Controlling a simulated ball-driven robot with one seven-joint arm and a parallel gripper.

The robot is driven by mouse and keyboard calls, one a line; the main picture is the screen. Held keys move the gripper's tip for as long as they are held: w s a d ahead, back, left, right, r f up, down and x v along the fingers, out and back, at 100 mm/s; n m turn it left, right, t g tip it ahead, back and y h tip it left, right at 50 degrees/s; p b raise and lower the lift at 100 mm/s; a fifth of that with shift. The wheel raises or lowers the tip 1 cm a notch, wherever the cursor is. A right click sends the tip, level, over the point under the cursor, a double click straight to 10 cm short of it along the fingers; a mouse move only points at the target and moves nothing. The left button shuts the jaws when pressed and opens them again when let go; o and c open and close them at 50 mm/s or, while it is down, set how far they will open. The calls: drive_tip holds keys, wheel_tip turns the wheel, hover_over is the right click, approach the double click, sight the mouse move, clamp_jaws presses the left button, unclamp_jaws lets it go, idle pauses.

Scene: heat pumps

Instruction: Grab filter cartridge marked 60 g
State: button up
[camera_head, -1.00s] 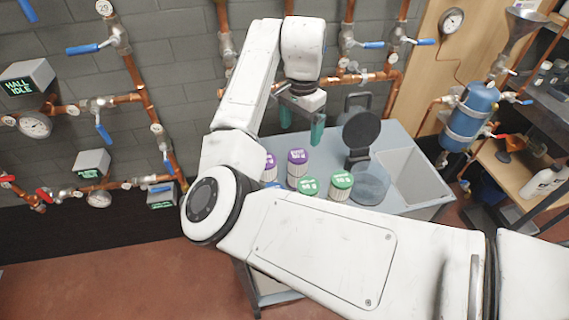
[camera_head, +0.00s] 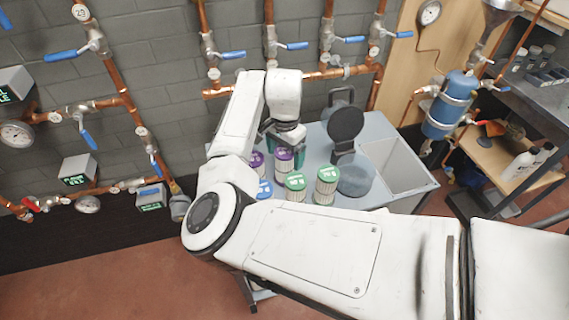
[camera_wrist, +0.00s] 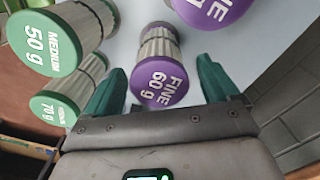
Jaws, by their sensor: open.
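The filter cartridge marked FINE 60 g (camera_wrist: 157,84) has a purple lid and a pale ribbed body. In the wrist view it stands between the two green fingers of my gripper (camera_wrist: 160,78), with a gap on each side. My gripper is open. In the head view the gripper (camera_head: 285,142) is above the back of the cart, and the purple-lidded cartridge (camera_head: 283,156) just under it appears to be the same one. The fingers are partly hidden there.
Another purple FINE cartridge (camera_wrist: 208,8) stands close by. Green MEDIUM cartridges marked 50 g (camera_wrist: 48,42) and 70 g (camera_wrist: 55,108) are on the other side. A blue-lidded one (camera_head: 264,189) is at the front. A dark round plate (camera_head: 346,123) stands right of the gripper.

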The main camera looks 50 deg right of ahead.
drive_tip(key=c, duration=1.5)
